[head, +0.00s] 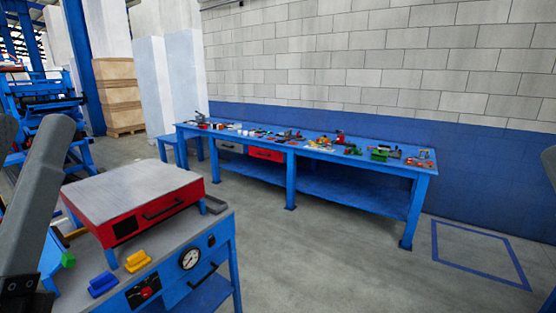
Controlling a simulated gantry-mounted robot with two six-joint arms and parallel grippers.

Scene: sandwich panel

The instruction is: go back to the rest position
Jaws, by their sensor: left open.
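My left arm comes in at the left edge as a grey link, and my left gripper (20,292) is at the lower left corner, partly cut off by the frame. It is open, and I see nothing held in it. It is to the left of the blue workstation (222,262) with the red-sided press (150,212). My right gripper is not in view; only a dark sliver shows at the right edge.
A yellow piece (138,261), a blue piece (103,284) and a green piece (68,260) lie on the workstation's front. A gauge (190,258) is on its panel. A long blue workbench (340,180) with several tools stands along the wall. The floor between is clear.

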